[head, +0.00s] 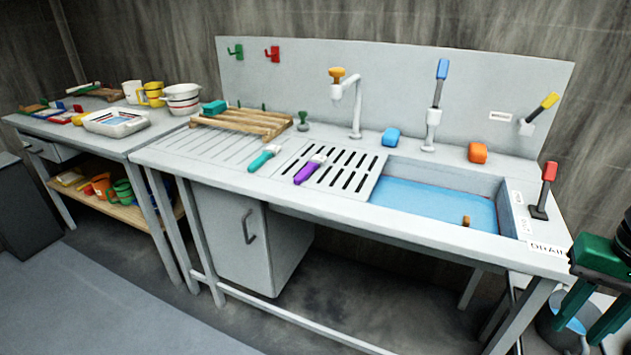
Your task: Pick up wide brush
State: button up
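Two handled tools that look like brushes lie on the sink counter. One has a teal handle and a pale end (265,157) and lies on the ribbed drainboard. The other has a purple handle and a pale end (309,169) and lies on the slotted grate to its right. I cannot tell which one is the wide brush. My gripper (588,318), green with dark parts, is at the far right edge, partly cut off. Its two fingers point down and stand apart, with nothing seen between them. It is well right of both tools, beyond the sink.
The sink basin (437,207) holds blue water and a small brown block. A tap (356,108), levers and a blue and an orange block stand behind. A wooden rack (243,122) is at the back left. The left table (63,141) holds bowls and a tray. Open floor lies in front.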

aim_at(317, 160)
jog(key=k, duration=0.9)
jog(key=u, duration=0.55)
jog(key=i, duration=2.15)
jog(key=z, duration=0.2)
